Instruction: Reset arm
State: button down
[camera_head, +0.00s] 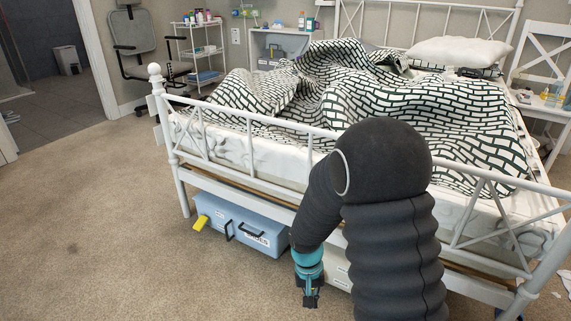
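My arm, dark grey and ribbed, rises at the lower right of the head view and bends over to the left and down. My gripper (311,299) hangs at its end, pointing down in front of the bed's foot end, below a teal ring. It is small and dark here, and I cannot tell whether its fingers are open or shut. No object shows clearly in it.
A white metal bed (250,150) with a patterned blanket (400,95) fills the middle. A chair (135,45) and cart (200,55) stand behind. Carpet at left is clear.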

jog(key=s+d+r+t+p, duration=0.2)
jog(key=s+r, duration=0.3)
jog(key=r, duration=0.7)
jog(key=s+d+r+t+p, duration=0.2)
jog(key=s+r, duration=0.4)
jog(key=r, duration=0.6)
jog(key=s+d+r+t+y+p, duration=0.1)
jog(key=s+d+r, duration=0.3)
jog(key=r, duration=0.8)
jog(key=shift+s+d+r+n+t+p, duration=0.25)
jog(key=shift+s+r+n+t+p, duration=0.1)
jog(key=shift+s+t+p, duration=0.5)
